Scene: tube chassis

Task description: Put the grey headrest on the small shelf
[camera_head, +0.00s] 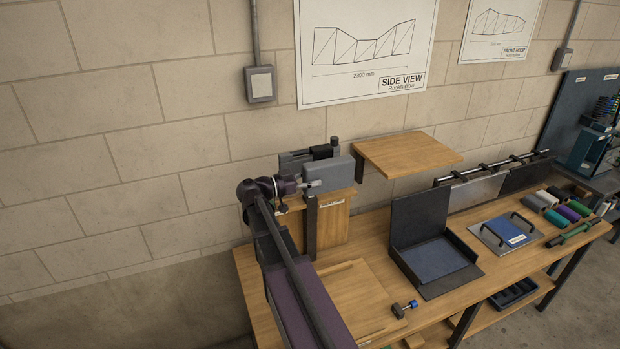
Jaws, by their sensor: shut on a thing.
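The grey headrest (328,175) is a rounded grey block, seen above the wooden box-like stand at the left end of the bench. My gripper (312,184) is at its left side and is shut on it. My arm reaches up from the bottom of the picture and hides part of the stand. I cannot tell whether the headrest touches the stand. The small shelf (408,153) is a bare wooden board on the wall, to the right of the headrest and slightly higher in the picture.
The wooden stand (335,219) bears a label. Grey and black parts (322,152) show behind the headrest. An open black case (420,215) with a blue lining stands below the shelf. Several coloured rolls (570,208) lie at the right.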

